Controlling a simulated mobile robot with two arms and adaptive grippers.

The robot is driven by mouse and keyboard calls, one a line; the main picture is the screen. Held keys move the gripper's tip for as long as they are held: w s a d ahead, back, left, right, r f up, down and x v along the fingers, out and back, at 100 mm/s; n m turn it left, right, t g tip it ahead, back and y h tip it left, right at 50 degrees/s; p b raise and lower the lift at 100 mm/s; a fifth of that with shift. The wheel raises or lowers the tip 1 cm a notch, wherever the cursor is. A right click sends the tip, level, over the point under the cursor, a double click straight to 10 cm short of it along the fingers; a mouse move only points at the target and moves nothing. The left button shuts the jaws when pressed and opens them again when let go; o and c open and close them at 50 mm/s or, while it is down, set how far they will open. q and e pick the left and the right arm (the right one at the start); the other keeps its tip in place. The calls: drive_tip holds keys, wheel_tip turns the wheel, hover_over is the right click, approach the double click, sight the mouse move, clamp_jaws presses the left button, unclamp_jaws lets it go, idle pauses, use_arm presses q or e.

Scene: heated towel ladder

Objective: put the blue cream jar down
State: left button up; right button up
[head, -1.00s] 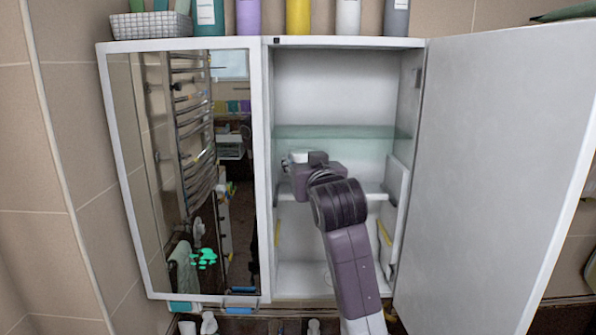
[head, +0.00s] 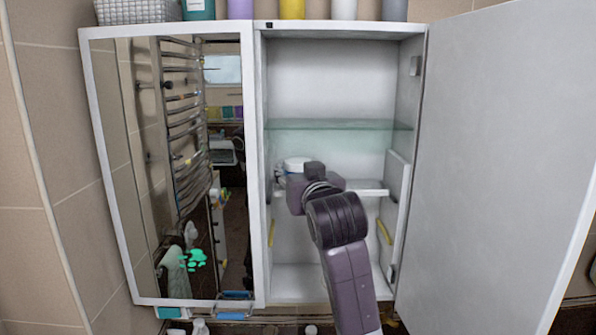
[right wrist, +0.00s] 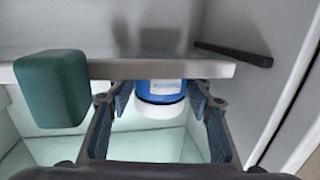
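The blue cream jar (right wrist: 165,90) has a white lid and shows between the two fingers of my right gripper (right wrist: 160,100) in the right wrist view, which looks upside down. The fingers are spread, with a gap on each side of the jar. In the head view the white lid (head: 296,163) shows just left of my right gripper (head: 312,188), at the cabinet's white inner shelf (head: 368,187). The jar seems upright at this shelf, whose edge hides its base in the wrist view. My left gripper is not in view.
A teal block-like item (right wrist: 52,88) stands beside the jar. A glass shelf (head: 340,125) crosses the cabinet above my gripper. The white door (head: 505,150) is open on the right; a mirror door (head: 190,170) is on the left. Bottles stand on top.

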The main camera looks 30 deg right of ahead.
drive_tip(key=shift+o, duration=1.1)
drive_tip(key=shift+w, duration=0.15)
drive_tip(key=shift+r, duration=0.3)
drive_tip(key=b+v, duration=0.3)
drive_tip(key=v, duration=0.9)
drive_tip(key=shift+f, duration=0.1)
